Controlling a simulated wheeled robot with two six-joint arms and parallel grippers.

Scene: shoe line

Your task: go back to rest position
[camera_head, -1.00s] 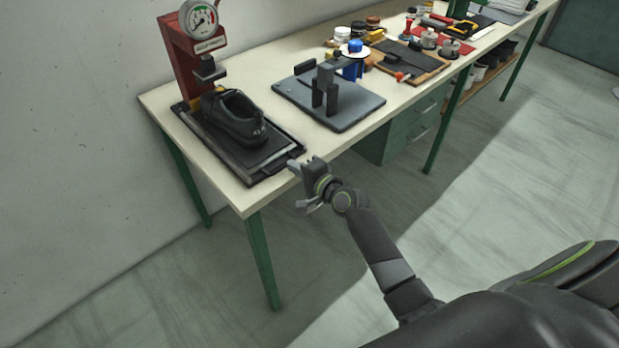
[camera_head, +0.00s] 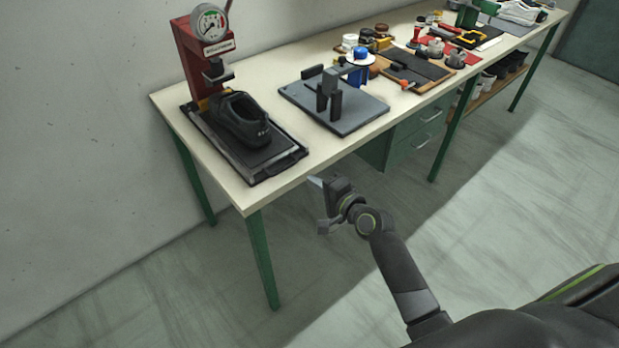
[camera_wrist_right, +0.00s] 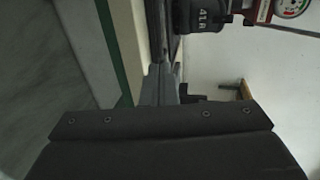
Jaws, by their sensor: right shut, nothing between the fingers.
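My right gripper (camera_head: 318,205) is in front of the long workbench (camera_head: 243,196), off its near edge and apart from it. It is shut and empty. In the right wrist view its fingers (camera_wrist_right: 158,85) show close together beyond the dark gripper body. A black shoe (camera_head: 240,118) sits on the dark sliding tray (camera_head: 262,172) under the red press (camera_head: 193,62) with a round gauge (camera_head: 210,22). In the right wrist view the shoe (camera_wrist_right: 190,17) shows only its marked end. My left gripper does not show.
A grey plate with black upright blocks (camera_head: 352,118) stands right of the press. Farther right are a board with tools (camera_head: 425,68), small jars and a white shoe (camera_head: 518,12). Green legs (camera_head: 262,262) and drawers (camera_head: 420,132) stand below. The floor in front is clear.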

